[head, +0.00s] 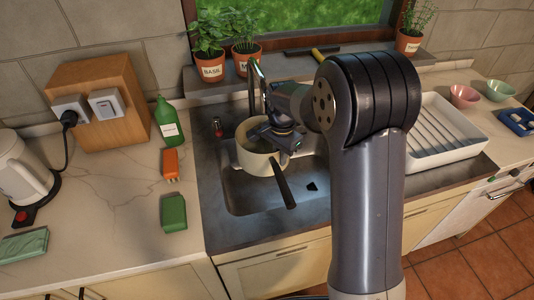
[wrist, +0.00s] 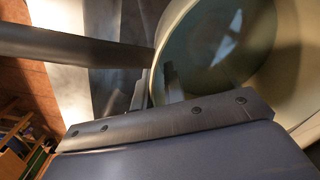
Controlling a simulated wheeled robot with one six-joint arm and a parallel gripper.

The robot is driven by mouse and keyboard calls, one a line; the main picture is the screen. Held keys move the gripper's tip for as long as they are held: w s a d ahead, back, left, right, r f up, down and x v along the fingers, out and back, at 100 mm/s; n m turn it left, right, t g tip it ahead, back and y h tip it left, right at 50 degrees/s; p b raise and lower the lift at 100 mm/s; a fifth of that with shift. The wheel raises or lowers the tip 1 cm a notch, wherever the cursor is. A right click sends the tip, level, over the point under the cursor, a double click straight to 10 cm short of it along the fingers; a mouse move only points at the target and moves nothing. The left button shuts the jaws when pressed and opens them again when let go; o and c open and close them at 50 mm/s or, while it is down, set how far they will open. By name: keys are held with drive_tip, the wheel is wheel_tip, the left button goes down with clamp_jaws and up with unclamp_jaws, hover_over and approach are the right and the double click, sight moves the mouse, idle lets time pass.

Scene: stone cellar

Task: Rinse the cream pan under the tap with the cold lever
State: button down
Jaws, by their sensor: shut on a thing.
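The cream pan (head: 247,160) is held over the sink (head: 243,195), below the tap (head: 254,82). Its dark handle (head: 284,188) points toward the sink's front. My gripper (head: 278,140) is shut on the pan's rim. In the wrist view, my gripper's fingers (wrist: 158,85) straddle the wall of the pan (wrist: 292,85), with the handle (wrist: 80,45) at the left. The pan's inside has a grey-green round area with bright reflections; I cannot tell whether it is water. A red-marked lever (head: 217,127) stands left of the tap. No cold lever shows; my arm hides the area right of the tap.
A white drying rack (head: 452,140) is at the right. Potted herbs (head: 210,68) line the sill behind.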

sight(273, 158)
drive_tip(key=shift+w+a, duration=0.25)
drive_tip(key=shift+w, duration=0.6)
drive_tip(key=shift+s+a+r, duration=0.1)
drive_tip(key=shift+s+a, duration=0.35)
drive_tip(key=shift+a, duration=0.15)
drive_tip(key=shift+s+a, duration=0.25)
drive_tip(key=shift+a, duration=0.05)
drive_tip(key=shift+a, duration=0.15)
drive_tip(key=shift+s, duration=0.3)
idle(0.5)
drive_tip(key=shift+s, duration=0.7)
drive_tip(key=shift+s, duration=0.35)
drive_tip(key=shift+s+d+b, duration=0.2)
drive_tip(key=shift+s+b, duration=0.1)
drive_tip(key=shift+s+d, duration=0.45)
drive_tip(key=shift+s, duration=0.1)
